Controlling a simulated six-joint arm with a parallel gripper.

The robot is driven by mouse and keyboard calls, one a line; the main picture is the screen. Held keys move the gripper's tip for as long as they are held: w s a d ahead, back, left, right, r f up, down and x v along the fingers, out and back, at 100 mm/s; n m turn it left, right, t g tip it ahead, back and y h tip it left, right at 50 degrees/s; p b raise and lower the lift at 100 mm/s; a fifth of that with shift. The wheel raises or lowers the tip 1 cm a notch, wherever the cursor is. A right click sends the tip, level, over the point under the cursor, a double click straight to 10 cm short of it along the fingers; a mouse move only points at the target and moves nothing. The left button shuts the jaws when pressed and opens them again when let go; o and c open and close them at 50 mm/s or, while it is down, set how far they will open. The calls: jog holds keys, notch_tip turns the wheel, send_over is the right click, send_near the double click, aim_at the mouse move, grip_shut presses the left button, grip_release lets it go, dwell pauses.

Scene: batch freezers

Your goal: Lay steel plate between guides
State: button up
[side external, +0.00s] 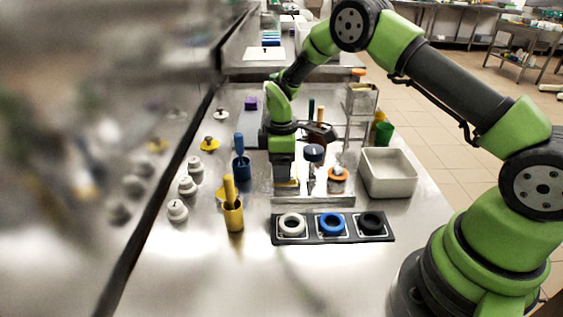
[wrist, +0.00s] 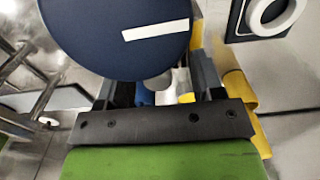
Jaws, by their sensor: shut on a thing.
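My gripper (side external: 285,178) points down over the left part of a low steel base (side external: 325,198). In the wrist view my gripper (wrist: 165,92) is shut, with a pale metallic piece between its fingers that I take to be the steel plate (wrist: 165,82). A navy round knob (wrist: 115,35) with a white stripe covers much of the fingers there. The same navy knob (side external: 313,152) stands just right of the gripper in the side view. I cannot make out the plate's outline or the guides clearly.
A black holder (side external: 383,238) with white, blue and black rings lies in front of the base. A white bin (side external: 388,172) stands right. Yellow (side external: 233,214) and blue (side external: 241,167) cups stand left. The front bench is clear.

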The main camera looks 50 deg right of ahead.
dwell(0.3)
jog(key=o, duration=1.2)
jog(key=shift+r, duration=3.5)
